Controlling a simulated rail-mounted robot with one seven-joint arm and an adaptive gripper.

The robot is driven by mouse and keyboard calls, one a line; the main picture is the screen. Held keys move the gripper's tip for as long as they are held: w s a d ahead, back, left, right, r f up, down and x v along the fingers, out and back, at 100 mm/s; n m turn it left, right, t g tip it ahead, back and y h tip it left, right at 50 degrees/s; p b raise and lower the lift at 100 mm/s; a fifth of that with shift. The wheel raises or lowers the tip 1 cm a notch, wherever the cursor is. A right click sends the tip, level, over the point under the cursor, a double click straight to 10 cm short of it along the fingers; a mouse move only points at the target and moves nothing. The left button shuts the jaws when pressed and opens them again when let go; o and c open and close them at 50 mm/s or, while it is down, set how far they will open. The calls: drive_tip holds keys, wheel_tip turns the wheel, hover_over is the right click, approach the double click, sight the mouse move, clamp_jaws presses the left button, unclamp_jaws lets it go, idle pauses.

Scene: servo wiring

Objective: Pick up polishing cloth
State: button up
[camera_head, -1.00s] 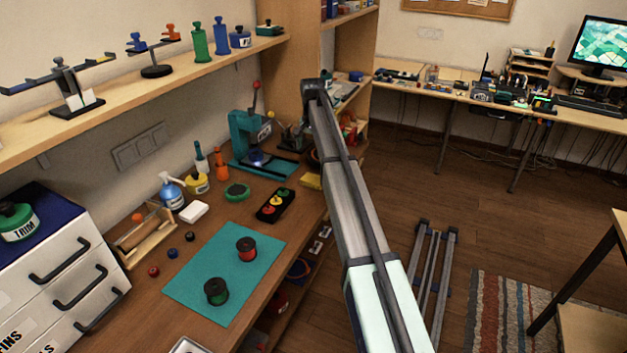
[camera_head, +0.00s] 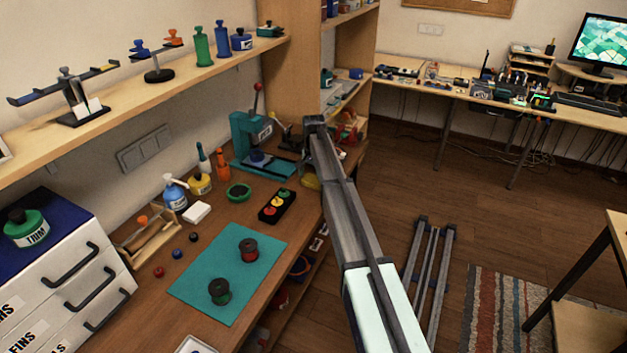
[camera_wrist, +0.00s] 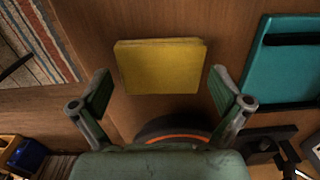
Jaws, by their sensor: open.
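The polishing cloth looks to be a yellow, roughly square folded piece (camera_wrist: 160,66), lying on the brown wooden bench in the wrist view. My gripper (camera_wrist: 160,90) is open and empty, with one green-padded finger to the left of the cloth and one to the right. The fingertips appear near the cloth's lower edge in that view. I cannot tell how high they are above the bench. In the head view a small part of the yellow cloth (camera_head: 310,182) shows beside my arm, which hides the rest.
A teal press (camera_head: 250,140) stands on the bench to the left of my arm; its base (camera_wrist: 290,65) is right of the cloth in the wrist view. A black block with coloured knobs (camera_head: 277,206) and a teal mat with spools (camera_head: 215,262) lie nearer. The bench edge is close.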

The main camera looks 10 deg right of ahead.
sight(313, 179)
drive_tip(key=shift+f, duration=0.2)
drive_tip(key=c, duration=0.7)
drive_tip(key=shift+r, duration=0.15)
wheel_tip(313, 179, up, 20)
drive_tip(key=b, duration=0.5)
